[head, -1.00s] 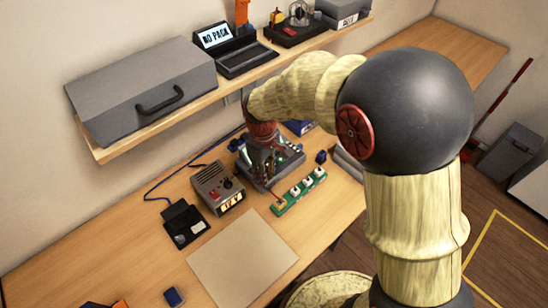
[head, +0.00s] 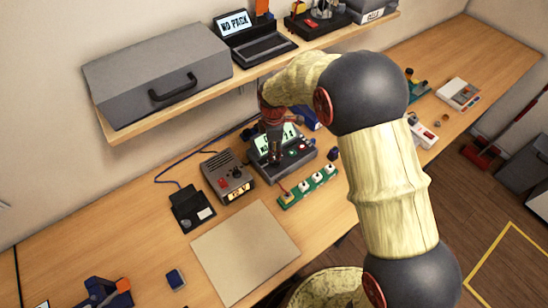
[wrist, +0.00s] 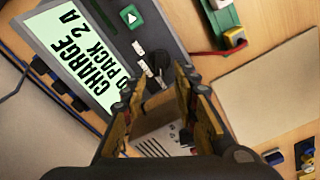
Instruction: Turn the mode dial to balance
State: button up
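The charger (head: 300,158) is a dark grey box with a lit screen on the bench, partly hidden by my gripper (head: 273,150) in the head view. In the wrist view its screen (wrist: 85,55) reads "CHARGE" and "PACK 2 A", with one edge cut off. The black mode dial (wrist: 158,62) shows beside the screen, just beyond my fingertips, with small white labels near it. The labels are too small to read. My gripper also shows in the wrist view (wrist: 160,88), its two fingers apart with nothing held between them. I cannot tell whether a finger touches the dial.
A grey power supply (head: 228,178) with a lit display stands left of the charger. A green strip of switches (head: 308,187) lies in front. A black scale-like device (head: 192,208) and a bare tan mat (head: 245,250) are nearby. A shelf (head: 160,115) overhangs the back.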

jog(key=shift+f, duration=2.05)
jog(key=shift+c, duration=0.3)
grip_shut()
